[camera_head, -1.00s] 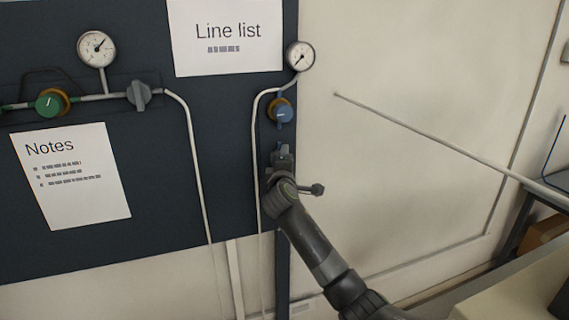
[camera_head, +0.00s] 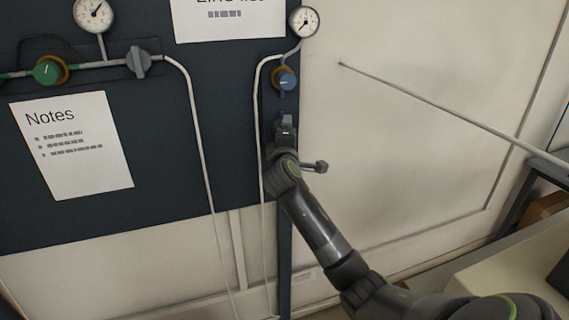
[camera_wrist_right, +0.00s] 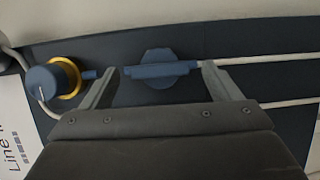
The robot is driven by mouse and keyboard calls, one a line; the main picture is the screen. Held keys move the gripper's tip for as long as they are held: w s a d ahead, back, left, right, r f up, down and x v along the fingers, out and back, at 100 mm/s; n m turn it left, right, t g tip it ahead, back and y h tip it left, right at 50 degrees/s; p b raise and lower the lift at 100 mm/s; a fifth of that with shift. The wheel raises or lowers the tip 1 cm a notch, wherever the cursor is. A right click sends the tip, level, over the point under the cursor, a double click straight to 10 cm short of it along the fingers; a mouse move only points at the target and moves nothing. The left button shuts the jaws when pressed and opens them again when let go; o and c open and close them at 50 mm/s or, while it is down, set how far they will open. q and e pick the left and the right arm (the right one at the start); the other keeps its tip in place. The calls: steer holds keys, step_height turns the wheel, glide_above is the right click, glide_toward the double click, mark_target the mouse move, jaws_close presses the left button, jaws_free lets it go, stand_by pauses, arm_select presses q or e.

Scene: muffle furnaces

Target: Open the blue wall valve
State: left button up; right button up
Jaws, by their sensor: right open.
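The blue wall valve (camera_wrist_right: 160,69) shows in the right wrist view, with a blue bar handle lying along the pipe on a wider blue body. My right gripper (camera_wrist_right: 160,75) is open, with one finger on each side of the valve handle. Whether either finger touches it I cannot tell. In the head view my right gripper (camera_head: 284,132) is at the right edge of the dark panel and largely covers the valve. My left gripper is not in view.
A blue round knob with a yellow collar (camera_head: 285,78) sits just above, under a gauge (camera_head: 304,21). A green knob (camera_head: 47,70) and a grey valve (camera_head: 138,62) are on the left line. Thin white pipes (camera_head: 257,130) run down the panel. A rod (camera_head: 440,108) crosses at right.

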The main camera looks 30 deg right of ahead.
steer(key=b+v, duration=0.2)
steer(key=v, duration=1.2)
steer(key=shift+b, duration=0.35)
steer(key=shift+r, duration=0.1)
step_height(320, 180, down, 34)
steer(key=w+g+y, duration=0.2)
steer(key=g+y, duration=0.2)
steer(key=y, duration=0.1)
steer(key=s+f+m+g+y, duration=0.1)
steer(key=s+f+m+g, duration=0.1)
steer(key=s+f, duration=0.65)
steer(key=s+f+m+g+y, duration=0.15)
steer(key=s+f, duration=0.25)
steer(key=f, duration=0.9)
steer(key=s+a+f+m+g, duration=0.1)
steer(key=s+f, duration=0.5)
steer(key=s, duration=0.6)
steer(key=s+a+f+m+g+y, duration=0.1)
steer(key=s+f+m+g, duration=0.2)
steer(key=s, duration=1)
steer(key=s+a+f+m+g+y, duration=0.1)
steer(key=s+f+m+g, duration=0.1)
steer(key=s+f, duration=0.7)
steer(key=s+m, duration=0.1)
steer(key=s, duration=0.3)
steer(key=shift+f+m, duration=0.2)
steer(key=shift+m, duration=0.15)
